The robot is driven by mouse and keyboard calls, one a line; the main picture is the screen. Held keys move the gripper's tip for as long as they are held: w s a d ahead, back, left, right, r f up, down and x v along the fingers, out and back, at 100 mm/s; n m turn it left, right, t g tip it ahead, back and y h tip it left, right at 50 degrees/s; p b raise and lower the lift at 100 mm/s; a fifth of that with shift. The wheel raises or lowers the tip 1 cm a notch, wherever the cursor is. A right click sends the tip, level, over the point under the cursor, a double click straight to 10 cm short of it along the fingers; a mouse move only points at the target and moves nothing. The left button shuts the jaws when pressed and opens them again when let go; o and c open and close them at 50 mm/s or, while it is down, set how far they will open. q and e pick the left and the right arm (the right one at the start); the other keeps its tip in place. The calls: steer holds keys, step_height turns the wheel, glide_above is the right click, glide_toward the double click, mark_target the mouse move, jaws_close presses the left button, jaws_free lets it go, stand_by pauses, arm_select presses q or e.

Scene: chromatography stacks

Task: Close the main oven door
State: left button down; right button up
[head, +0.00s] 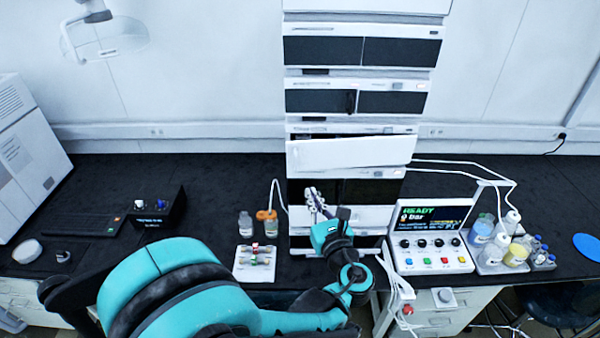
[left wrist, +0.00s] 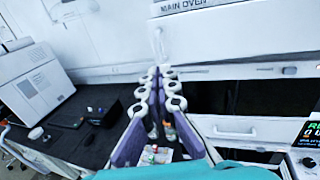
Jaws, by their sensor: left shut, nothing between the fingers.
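The main oven door (head: 350,153) is a white panel in the middle of the instrument stack (head: 290,230). It tilts outward, with a dark gap along its top. In the left wrist view the white door panel (left wrist: 235,42) is at upper right, below the "MAIN OVEN" label. My left gripper (head: 314,197) is shut and empty, below the door in front of the stack's dark lower section. In the left wrist view my left gripper's fingertips (left wrist: 160,73) are together near the panel's lower left end; I cannot tell if they touch it. My right gripper is out of view.
A control box with a lit display (head: 432,236) stands right of the stack, with bottles (head: 484,230) beyond it. Small bottles (head: 268,222) and a white tray (head: 255,263) stand left of my gripper. Thin tubes run right from the stack. The bench's left back is fairly clear.

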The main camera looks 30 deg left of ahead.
mark_target(297, 165)
arm_select(q)
steer(key=p+x, duration=0.1)
steer(key=x, duration=1)
steer(key=shift+d, duration=0.1)
steer(key=b+x, duration=0.1)
steer(key=x, duration=0.3)
steer(key=shift+w, duration=0.35)
steer(key=shift+s+r, duration=0.1)
steer(key=shift+r, duration=0.1)
